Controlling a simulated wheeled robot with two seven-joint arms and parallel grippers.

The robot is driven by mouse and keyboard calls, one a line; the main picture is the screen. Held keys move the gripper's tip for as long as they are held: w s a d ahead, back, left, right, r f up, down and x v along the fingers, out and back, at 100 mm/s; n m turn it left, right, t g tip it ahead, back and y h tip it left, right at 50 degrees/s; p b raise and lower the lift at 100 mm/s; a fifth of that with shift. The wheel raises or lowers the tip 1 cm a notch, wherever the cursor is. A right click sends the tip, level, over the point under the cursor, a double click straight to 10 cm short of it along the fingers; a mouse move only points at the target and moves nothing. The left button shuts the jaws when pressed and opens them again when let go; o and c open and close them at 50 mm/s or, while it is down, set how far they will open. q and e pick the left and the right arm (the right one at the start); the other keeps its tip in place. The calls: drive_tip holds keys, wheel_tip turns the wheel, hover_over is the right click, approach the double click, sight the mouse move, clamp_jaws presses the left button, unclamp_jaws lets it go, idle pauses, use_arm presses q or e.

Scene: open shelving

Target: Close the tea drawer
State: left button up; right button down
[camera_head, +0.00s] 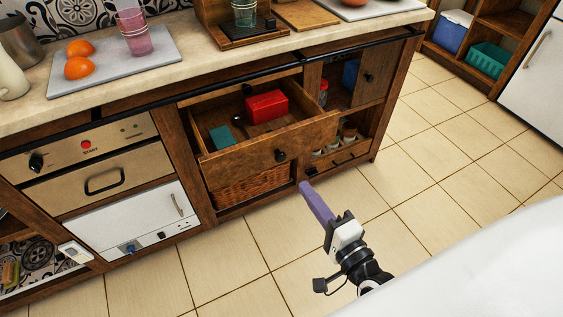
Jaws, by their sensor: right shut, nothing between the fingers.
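The tea drawer (240,153) is a wooden drawer pulled open from the counter's front, with a dark round knob (281,156) on its face. A red box (266,106) and a teal box (221,137) lie inside it. My right gripper (305,187) is shut and empty, with purple fingers pointing up and left. In the picture it appears just below and right of the drawer's knob; I cannot tell the exact distance. My left gripper is not in view.
A wicker basket (252,186) sits below the drawer. To the right is a shelf with small jars (349,133) and a lower drawer. The countertop (190,60) holds a tray with oranges (79,68) and a cup. Tiled floor (440,180) on the right is clear.

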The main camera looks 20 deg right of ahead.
sight(276, 142)
drive_tip(key=shift+m, duration=0.3)
drive_tip(key=w, duration=1.4)
drive_tip(key=shift+r, duration=0.15)
drive_tip(key=shift+w, duration=0.1)
